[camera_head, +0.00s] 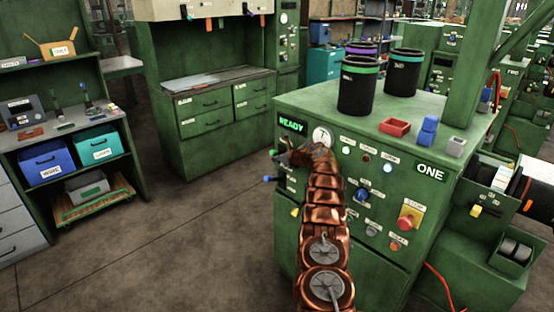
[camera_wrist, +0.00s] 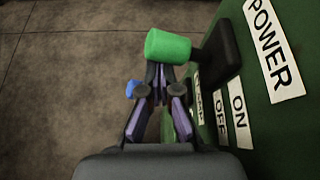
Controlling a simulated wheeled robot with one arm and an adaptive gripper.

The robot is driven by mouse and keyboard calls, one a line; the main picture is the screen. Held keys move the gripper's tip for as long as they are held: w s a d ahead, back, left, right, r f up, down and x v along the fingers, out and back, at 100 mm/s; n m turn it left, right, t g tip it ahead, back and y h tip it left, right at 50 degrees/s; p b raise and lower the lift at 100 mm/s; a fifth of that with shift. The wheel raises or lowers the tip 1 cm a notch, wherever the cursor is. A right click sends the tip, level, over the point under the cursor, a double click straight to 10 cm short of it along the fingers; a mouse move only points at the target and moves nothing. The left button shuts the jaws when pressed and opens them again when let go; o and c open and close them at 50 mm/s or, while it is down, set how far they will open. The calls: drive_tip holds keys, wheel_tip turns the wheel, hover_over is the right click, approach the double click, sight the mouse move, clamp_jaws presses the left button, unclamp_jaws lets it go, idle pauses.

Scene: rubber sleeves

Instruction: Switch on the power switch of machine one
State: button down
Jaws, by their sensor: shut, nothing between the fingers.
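Machine one (camera_head: 425,215) is a green cabinet with a "ONE" label and a lit green "READY" sign. In the wrist view, the power switch (camera_wrist: 168,47) is a lever with a green knob on a black mount, beside the "POWER" label (camera_wrist: 274,50). "ON" (camera_wrist: 239,115) and "OFF" (camera_wrist: 219,117) labels lie along the panel, ON nearer the POWER label. My gripper (camera_wrist: 160,73) is shut and empty, its fingertips right at the green knob; I cannot tell whether they touch.
A blue-knobbed lever (camera_head: 268,179) sticks out lower on the same side; its knob shows left of my fingers in the wrist view (camera_wrist: 131,89). Black bins (camera_head: 358,90) and a red tray (camera_head: 395,127) stand on top. A red stop button (camera_head: 406,221) is on the front. Floor to the left is clear.

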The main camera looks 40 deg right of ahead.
drive_tip(key=shift+w+d+r, duration=0.15)
drive_tip(key=shift+r, duration=0.9)
drive_tip(key=shift+d+v, duration=0.2)
drive_tip(key=shift+v, duration=0.9)
drive_tip(key=shift+s+r, duration=0.15)
drive_tip(key=shift+s, duration=0.15)
approach(276, 154)
drive_tip(key=shift+s, duration=0.85)
drive_tip(key=shift+s+f, duration=0.25)
drive_tip(key=shift+s, duration=0.45)
